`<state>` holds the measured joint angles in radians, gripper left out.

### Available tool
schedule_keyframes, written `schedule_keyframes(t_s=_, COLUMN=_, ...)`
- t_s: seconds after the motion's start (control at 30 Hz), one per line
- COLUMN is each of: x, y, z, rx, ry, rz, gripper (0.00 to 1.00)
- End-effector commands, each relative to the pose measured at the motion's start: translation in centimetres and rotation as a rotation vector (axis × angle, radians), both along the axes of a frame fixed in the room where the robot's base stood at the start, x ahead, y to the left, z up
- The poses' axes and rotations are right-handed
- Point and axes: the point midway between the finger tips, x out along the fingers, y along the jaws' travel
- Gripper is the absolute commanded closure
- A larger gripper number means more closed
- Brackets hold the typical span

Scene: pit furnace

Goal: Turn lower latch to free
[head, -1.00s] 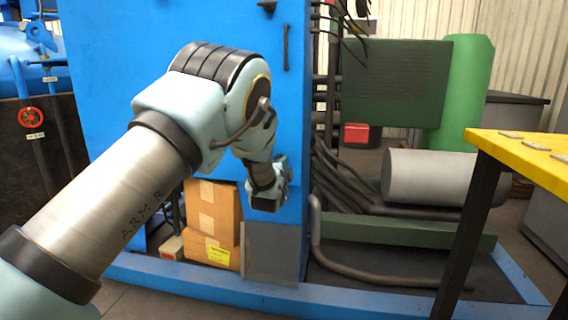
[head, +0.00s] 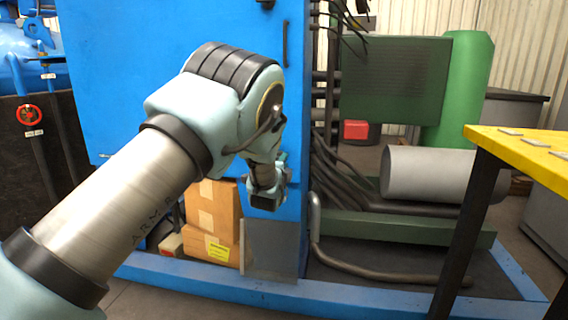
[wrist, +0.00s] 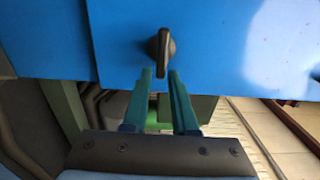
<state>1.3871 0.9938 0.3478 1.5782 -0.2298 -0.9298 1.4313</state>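The lower latch (wrist: 160,52) is a small dark turn-knob on the blue cabinet panel in the wrist view, its grip standing nearly upright in the picture. My gripper (wrist: 160,74) is open, with two green fingers apart and pointing at the panel. The fingertips are just short of the latch or at its lower end, one to each side of its line; I cannot tell whether they touch it. In the head view my gripper (head: 266,203) is at the lower right of the blue cabinet (head: 130,90) and hides the latch.
A dark upper latch (head: 266,3) and a vertical handle (head: 285,44) are higher on the cabinet. Cardboard boxes (head: 212,212) stand below the panel. Black cables (head: 335,175) and a grey cylinder (head: 430,175) are to the right. A yellow-topped table (head: 530,150) stands at far right.

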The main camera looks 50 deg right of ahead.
Motion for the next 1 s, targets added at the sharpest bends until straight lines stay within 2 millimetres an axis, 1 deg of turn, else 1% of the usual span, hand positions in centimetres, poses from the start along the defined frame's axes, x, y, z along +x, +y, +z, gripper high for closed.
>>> schedule_keyframes(t_s=0.03, x=0.0, y=0.0, z=0.0, rx=0.000, ry=0.000, rz=0.000, gripper=0.67)
schedule_keyframes(t_s=0.17, x=0.0, y=0.0, z=0.0, rx=-0.001, ry=0.001, rz=0.000, gripper=0.53)
schedule_keyframes(t_s=0.43, x=-0.1, y=0.1, z=0.0, rx=-0.001, ry=0.001, rz=0.000, gripper=0.53)
schedule_keyframes(t_s=0.53, x=-0.4, y=0.7, z=0.1, rx=-0.001, ry=0.001, rz=0.000, gripper=0.53)
schedule_keyframes(t_s=0.67, x=-1.5, y=2.3, z=0.1, rx=0.002, ry=0.001, rz=0.000, gripper=0.53)
schedule_keyframes(t_s=0.9, x=-4.1, y=6.3, z=0.1, rx=0.001, ry=0.002, rz=0.000, gripper=0.53)
schedule_keyframes(t_s=1.0, x=-4.9, y=7.6, z=0.1, rx=0.001, ry=0.002, rz=0.000, gripper=0.53)
